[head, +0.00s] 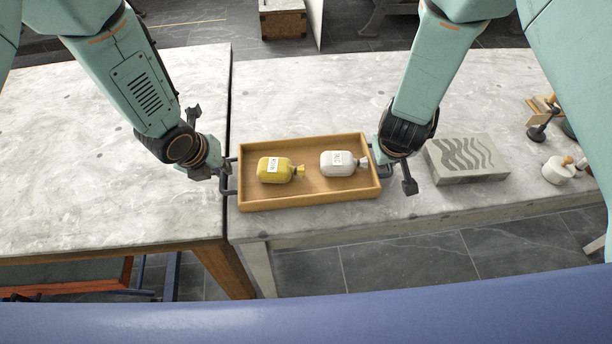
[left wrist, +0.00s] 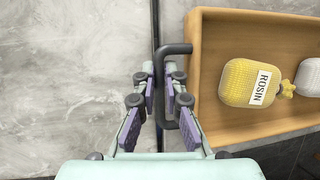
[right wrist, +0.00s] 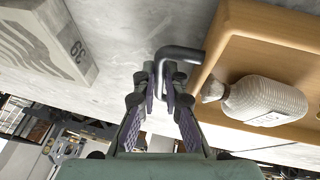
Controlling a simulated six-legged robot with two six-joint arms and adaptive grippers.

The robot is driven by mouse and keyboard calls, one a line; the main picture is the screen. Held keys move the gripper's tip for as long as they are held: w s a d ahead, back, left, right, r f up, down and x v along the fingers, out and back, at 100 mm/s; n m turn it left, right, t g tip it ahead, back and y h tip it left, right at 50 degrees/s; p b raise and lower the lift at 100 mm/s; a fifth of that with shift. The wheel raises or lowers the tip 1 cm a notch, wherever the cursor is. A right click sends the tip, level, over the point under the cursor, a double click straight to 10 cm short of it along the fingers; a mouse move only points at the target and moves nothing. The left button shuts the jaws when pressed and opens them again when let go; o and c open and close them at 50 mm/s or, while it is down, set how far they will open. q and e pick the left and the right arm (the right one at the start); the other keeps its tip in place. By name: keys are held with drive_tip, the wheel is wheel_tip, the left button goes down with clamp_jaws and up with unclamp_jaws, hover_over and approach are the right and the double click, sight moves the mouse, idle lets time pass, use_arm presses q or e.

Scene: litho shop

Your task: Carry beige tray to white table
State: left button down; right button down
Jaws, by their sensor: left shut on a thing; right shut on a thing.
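The beige tray (head: 312,193) is a wooden tray with a dark handle at each end. In the head view it is at the left end of the right-hand table (head: 480,75), near its front edge. It holds a yellow bag (head: 274,171) labelled ROSIN and a white bag (head: 340,163). My left gripper (head: 222,172) is shut on the tray's left handle, also seen in the left wrist view (left wrist: 187,95). My right gripper (head: 384,160) is shut on the right handle, which shows in the right wrist view (right wrist: 180,54). I cannot tell whether the tray touches the tabletop.
A grey-white table (head: 80,190) with wooden legs stands at the left, its top clear, separated by a narrow gap. A grey stone slab (head: 466,159) with wavy marks lies right of the tray.

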use_arm(q)
drive_tip(key=shift+d+f, duration=0.1)
drive_tip(key=shift+f, duration=0.1)
use_arm(e)
drive_tip(key=shift+d+f, duration=0.2)
drive_tip(key=shift+f, duration=0.05)
use_arm(q)
drive_tip(key=c, duration=1.6)
unclamp_jaws()
drive_tip(key=shift+s+d+r, duration=0.1)
drive_tip(key=shift+r, duration=0.05)
use_arm(e)
drive_tip(key=c, duration=1.6)
unclamp_jaws()
drive_tip(key=shift+d+r, duration=0.1)
use_arm(q)
drive_tip(key=shift+o, duration=0.9)
use_arm(e)
drive_tip(key=shift+o, duration=0.9)
drive_tip(key=shift+a, duration=0.25)
drive_tip(key=shift+d, duration=0.15)
drive_tip(key=shift+r, duration=0.15)
drive_tip(key=v, duration=0.6)
drive_tip(key=shift+s+r, duration=0.2)
drive_tip(key=shift+r, duration=0.05)
use_arm(q)
drive_tip(key=v, duration=1.2)
use_arm(e)
drive_tip(key=shift+s+r, duration=0.15)
drive_tip(key=shift+r, duration=0.15)
